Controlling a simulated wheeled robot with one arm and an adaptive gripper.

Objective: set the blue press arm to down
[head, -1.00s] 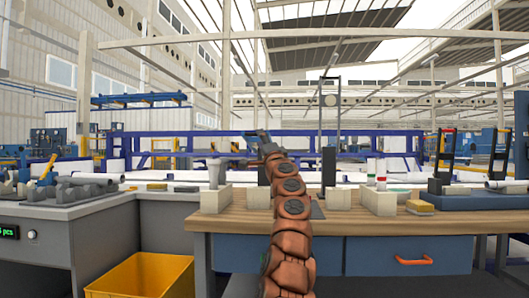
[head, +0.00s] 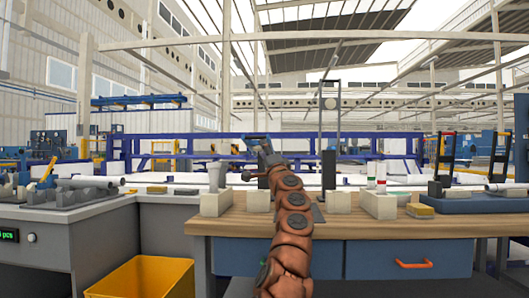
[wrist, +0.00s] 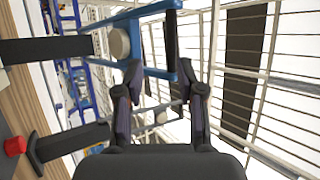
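The blue press arm (wrist: 128,14) shows at the top of the wrist view as a blue bar frame with a grey round knob beside it. Its blue end bar (wrist: 188,72) reaches down close to the fingers. My gripper (wrist: 161,72) is open, with its two dark fingers apart on either side of the view. Whether a finger touches the blue bar cannot be told. In the head view my gripper is small and partly hidden behind my copper-coloured arm, with a blue part (head: 256,139) just above it over the workbench.
A red button (wrist: 15,146) shows at the wrist view's left edge. A yellow bin (head: 146,277) stands on the floor at left.

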